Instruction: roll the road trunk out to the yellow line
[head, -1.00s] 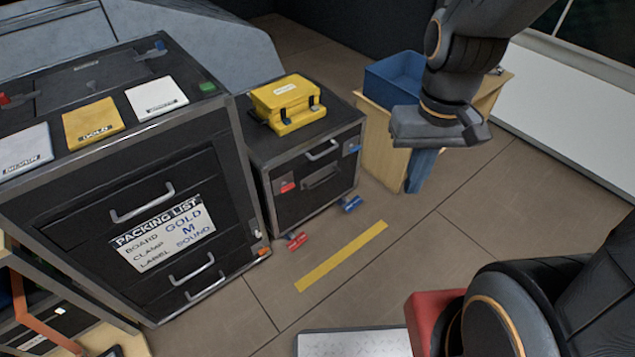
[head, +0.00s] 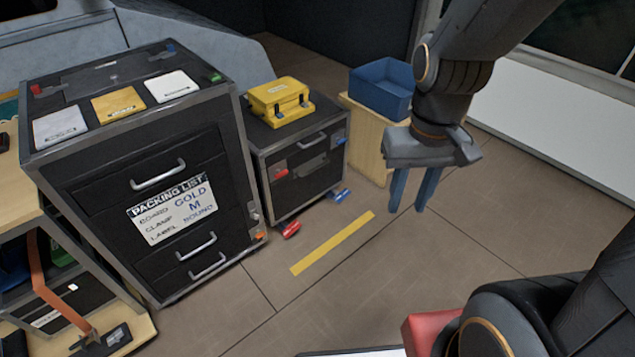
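The road trunk (head: 300,170) is a low black case with metal edges, beside a taller cabinet. It has a front handle (head: 311,142), a red latch (head: 281,174) and a blue latch (head: 341,141). At its foot are a red pedal (head: 290,230) and a blue pedal (head: 341,195). The yellow line (head: 333,243) lies on the floor in front, with a gap of bare floor between. My gripper (head: 407,209) points down, right of the trunk and apart from it. Its two blue fingers are apart with nothing between them.
A yellow case (head: 281,101) sits on the trunk. The tall black cabinet (head: 130,170) with a packing list stands to its left. A blue bin (head: 382,90) rests on a wooden stand (head: 366,145) to the right. The floor around the line is clear.

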